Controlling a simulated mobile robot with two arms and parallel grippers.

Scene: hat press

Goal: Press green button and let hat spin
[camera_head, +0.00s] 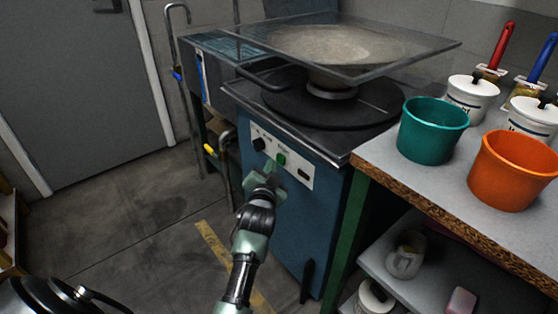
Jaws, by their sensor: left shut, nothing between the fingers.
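The blue hat press (310,225) stands in the middle, with a white control panel on its front. The green button (281,159) is on that panel, between a black knob and a dark switch. My left gripper (269,167) is shut and empty, with its tips at or very close to the panel just below and left of the green button; I cannot tell whether they touch. A pale grey hat (335,45) sits on the press under a clear cover (425,50), above a black round plate (335,100). My right gripper is not in view.
A workbench (385,165) on the right carries a teal bucket (432,130), an orange bucket (512,170), white lidded jars and brushes. Its lower shelf holds more items. A grey door (85,90) is at the left. The floor between is clear.

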